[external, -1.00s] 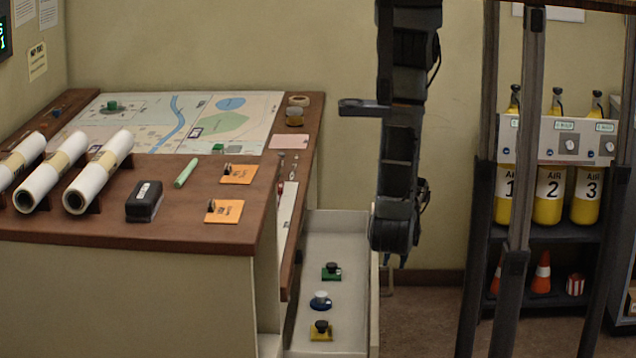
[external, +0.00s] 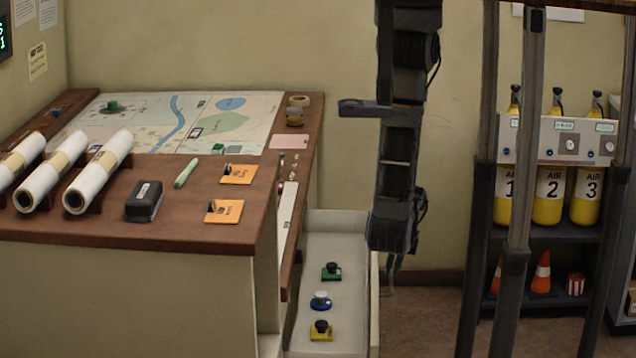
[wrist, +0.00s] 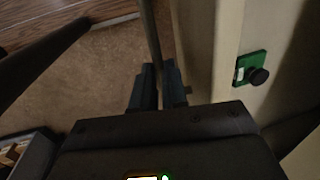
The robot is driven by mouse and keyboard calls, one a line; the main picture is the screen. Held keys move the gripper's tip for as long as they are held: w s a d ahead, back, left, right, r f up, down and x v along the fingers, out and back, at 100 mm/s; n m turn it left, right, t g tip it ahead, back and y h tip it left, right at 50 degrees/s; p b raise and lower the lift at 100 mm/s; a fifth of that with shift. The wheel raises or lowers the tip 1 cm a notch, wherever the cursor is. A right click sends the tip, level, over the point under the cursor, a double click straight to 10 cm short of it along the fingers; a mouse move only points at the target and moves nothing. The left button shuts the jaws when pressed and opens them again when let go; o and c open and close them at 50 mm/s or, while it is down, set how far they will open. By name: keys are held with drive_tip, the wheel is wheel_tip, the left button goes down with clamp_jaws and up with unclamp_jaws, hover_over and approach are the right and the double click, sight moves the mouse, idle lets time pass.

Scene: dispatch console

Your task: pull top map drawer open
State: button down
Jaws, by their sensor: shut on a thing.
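The top map drawer (external: 338,226) stands pulled out from the right side of the map table in the external view. It holds a green piece (external: 331,272), a blue piece (external: 320,300) and a yellow piece (external: 320,330), each with a knob. My gripper (external: 391,264) hangs just outside the drawer's front panel. In the wrist view, my gripper (wrist: 157,78) is shut on the thin bar handle (wrist: 150,32), which runs between its fingers beside the pale front panel (wrist: 197,45). The green piece also shows in the wrist view (wrist: 250,68).
The map table (external: 120,228) carries rolled maps (external: 100,172), a black box (external: 144,201) and orange cards (external: 238,174). Dark posts (external: 520,200) stand to the right, before a shelf of yellow air cylinders (external: 550,195). Brown floor (external: 430,315) is clear right of the drawer.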

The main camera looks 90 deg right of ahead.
idle(0.4)
drive_tip(key=s+p, duration=0.1)
drive_tip(key=s, duration=0.7)
drive_tip(key=shift+s+p, duration=0.4)
drive_tip(key=c, duration=1.2)
unclamp_jaws()
drive_tip(key=shift+o, duration=0.2)
wheel_tip(320, 180, up, 8)
drive_tip(key=s, duration=0.1)
drive_tip(key=shift+s+f, duration=0.15)
drive_tip(key=shift+s, duration=0.05)
